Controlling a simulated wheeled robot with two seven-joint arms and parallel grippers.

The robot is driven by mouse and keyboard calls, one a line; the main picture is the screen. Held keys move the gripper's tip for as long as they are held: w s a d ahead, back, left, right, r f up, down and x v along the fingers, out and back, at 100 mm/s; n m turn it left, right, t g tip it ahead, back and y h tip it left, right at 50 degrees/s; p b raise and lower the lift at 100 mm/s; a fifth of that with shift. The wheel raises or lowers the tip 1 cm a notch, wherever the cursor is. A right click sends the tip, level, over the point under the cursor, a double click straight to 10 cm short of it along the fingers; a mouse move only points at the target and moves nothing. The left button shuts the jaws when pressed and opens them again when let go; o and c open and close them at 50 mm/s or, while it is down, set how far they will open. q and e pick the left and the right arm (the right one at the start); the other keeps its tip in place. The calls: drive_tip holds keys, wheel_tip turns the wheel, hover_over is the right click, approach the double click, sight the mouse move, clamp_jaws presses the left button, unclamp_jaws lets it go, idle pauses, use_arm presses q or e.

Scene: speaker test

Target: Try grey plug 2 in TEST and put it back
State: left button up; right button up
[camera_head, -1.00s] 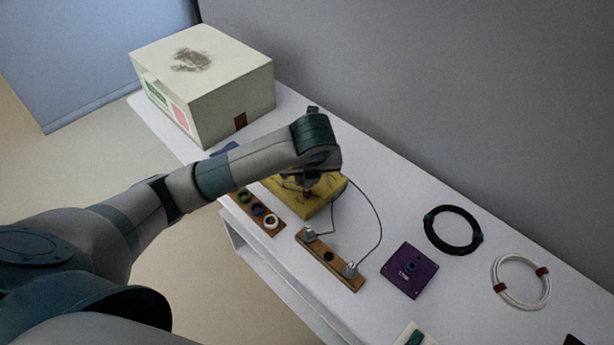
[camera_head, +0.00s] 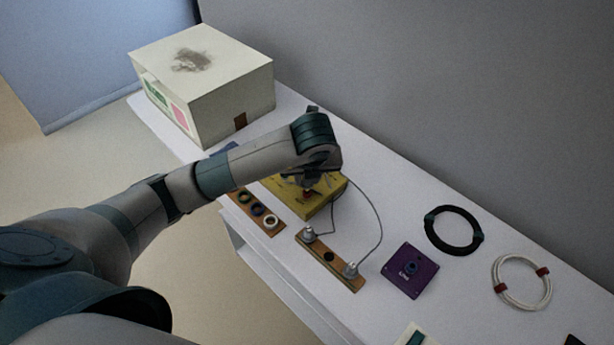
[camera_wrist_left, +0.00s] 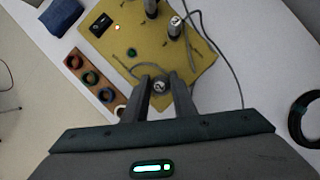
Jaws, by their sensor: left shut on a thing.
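My left gripper (camera_wrist_left: 160,88) is shut on a small grey plug (camera_wrist_left: 160,87), seen end-on between the fingers with a mark on its top. In the head view my left gripper (camera_head: 310,178) is over the yellow box (camera_head: 322,201), and the arm hides part of both. I cannot tell whether the plug touches the box. In the wrist view two grey posts (camera_wrist_left: 174,28) stand on the yellow box, beside a black switch (camera_wrist_left: 101,24) and a green spot (camera_wrist_left: 131,52). A wooden rack (camera_head: 330,262) holds two grey plugs (camera_head: 309,233) at its ends; its middle hole is empty.
A board with coloured rings (camera_head: 258,211) lies left of the rack. A purple box (camera_head: 410,270), a black cable coil (camera_head: 453,230) and a white coil (camera_head: 521,282) lie to the right. Thin cables (camera_head: 380,215) arch beside the yellow box. A big pale box (camera_head: 205,85) stands at the back left.

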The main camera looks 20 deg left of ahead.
drive_tip(key=shift+s+f, duration=0.2)
drive_tip(key=shift+s, duration=0.05)
idle(0.3)
